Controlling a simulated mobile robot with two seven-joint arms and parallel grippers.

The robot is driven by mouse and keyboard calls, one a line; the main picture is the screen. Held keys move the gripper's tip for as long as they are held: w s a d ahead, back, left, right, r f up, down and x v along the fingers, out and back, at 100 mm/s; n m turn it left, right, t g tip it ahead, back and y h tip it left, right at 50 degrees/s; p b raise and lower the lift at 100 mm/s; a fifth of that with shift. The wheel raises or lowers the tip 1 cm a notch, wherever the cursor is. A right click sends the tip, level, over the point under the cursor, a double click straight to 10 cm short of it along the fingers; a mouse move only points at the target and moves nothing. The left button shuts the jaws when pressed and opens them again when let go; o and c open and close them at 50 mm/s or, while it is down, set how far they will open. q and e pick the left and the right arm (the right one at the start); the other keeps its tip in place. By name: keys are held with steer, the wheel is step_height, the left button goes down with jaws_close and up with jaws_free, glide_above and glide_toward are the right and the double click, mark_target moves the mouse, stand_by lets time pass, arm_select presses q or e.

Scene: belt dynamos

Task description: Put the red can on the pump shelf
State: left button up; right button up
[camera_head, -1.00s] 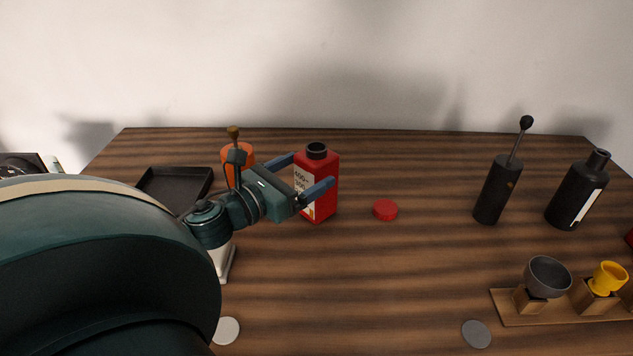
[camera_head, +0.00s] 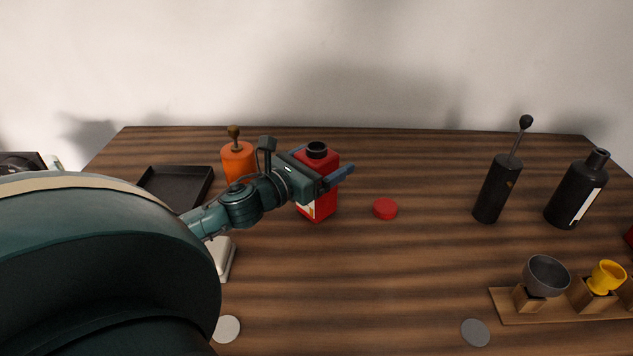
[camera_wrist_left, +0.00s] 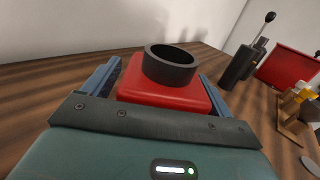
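The red can (camera_head: 319,207) stands upright on the wooden table, with a black neck and a pale label partly hidden by my gripper. In the left wrist view the red can (camera_wrist_left: 165,97) sits between the two blue fingers. My left gripper (camera_head: 331,166) is at the can's upper part, one finger on each side, and looks open, with a small gap at the left finger. A red round cap (camera_head: 385,209) lies on the table to the right of the can. I cannot make out a pump shelf for certain. My right gripper is not in view.
An orange canister (camera_head: 238,160) and a black tray (camera_head: 176,186) are at left. A black lever pump (camera_head: 496,188) and a black bottle (camera_head: 576,193) stand at right. A wooden stand (camera_head: 512,311) with cups is front right.

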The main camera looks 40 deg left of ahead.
arm_select(q)
steer(key=shift+r, duration=0.15)
steer(key=c, duration=1.3)
